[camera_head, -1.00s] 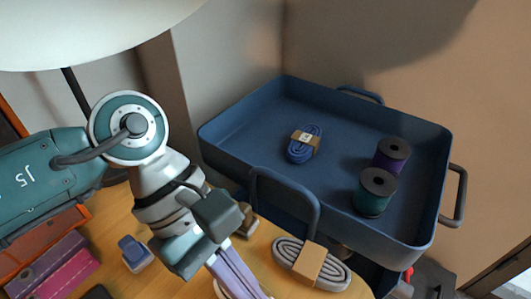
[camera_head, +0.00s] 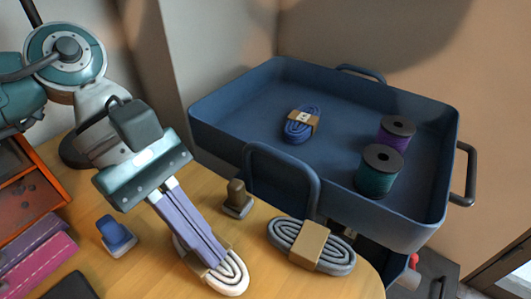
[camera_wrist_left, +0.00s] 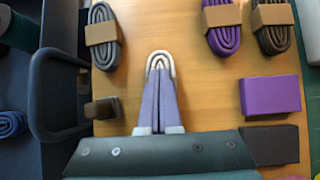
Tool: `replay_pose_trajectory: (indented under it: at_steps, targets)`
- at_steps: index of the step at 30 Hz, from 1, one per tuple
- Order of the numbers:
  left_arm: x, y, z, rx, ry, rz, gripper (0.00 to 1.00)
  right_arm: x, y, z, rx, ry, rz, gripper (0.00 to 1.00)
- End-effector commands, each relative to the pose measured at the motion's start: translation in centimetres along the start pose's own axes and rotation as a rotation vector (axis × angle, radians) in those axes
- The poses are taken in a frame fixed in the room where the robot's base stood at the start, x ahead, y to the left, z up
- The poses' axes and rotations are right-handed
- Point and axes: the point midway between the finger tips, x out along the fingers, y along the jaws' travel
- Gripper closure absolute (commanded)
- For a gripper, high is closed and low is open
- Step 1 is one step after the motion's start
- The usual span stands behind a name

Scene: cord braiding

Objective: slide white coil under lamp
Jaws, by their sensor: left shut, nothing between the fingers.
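The white coil (camera_head: 238,284) lies on the wooden table near its front edge, partly hidden by my left gripper. It also shows in the left wrist view (camera_wrist_left: 160,58), just beyond the fingertips. My left gripper (camera_head: 213,262) points down at the coil, its two purple fingers shut together with nothing between them. The fingertips overlap the coil in both views; I cannot tell whether they touch it. A dark round base (camera_head: 74,152), seemingly the lamp's, stands behind my left arm. The lamp shade is out of the head view. My right gripper is not in view.
A grey coil (camera_head: 312,246) lies right of the white one, with a brown stamp (camera_head: 237,198) behind. A blue tray (camera_head: 215,122) holds a blue coil and two spools. Bare table lies between.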

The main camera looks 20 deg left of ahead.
Motion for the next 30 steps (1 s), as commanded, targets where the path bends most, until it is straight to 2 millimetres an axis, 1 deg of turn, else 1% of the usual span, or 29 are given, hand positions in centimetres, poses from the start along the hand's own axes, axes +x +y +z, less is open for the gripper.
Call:
replay_pose_trajectory:
  at_steps: [1,8,13,17,20,27,30]
  targets:
    - [0.2,-0.6,-1.2,-0.015,0.031,-0.016,1.0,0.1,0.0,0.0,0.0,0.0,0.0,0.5]
    - [0.2,-0.7,-1.1,-0.016,0.031,-0.02,1.0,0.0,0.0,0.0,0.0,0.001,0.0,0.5]
    - [-0.9,-0.7,-0.3,-0.015,0.032,-0.019,1.0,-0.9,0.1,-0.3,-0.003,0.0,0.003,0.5]
    - [-1.2,-0.5,-0.1,-0.012,0.027,-0.015,1.0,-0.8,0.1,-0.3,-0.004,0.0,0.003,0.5]
    - [-2.3,-0.4,-0.1,-0.011,0.029,-0.012,1.0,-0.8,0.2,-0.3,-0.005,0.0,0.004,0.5]
    - [-6.3,-0.2,-0.3,-0.012,0.028,-0.012,1.0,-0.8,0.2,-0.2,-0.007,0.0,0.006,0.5]
    - [-7.3,-0.1,-0.3,-0.012,0.027,-0.012,1.0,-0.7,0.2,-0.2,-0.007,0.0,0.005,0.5]
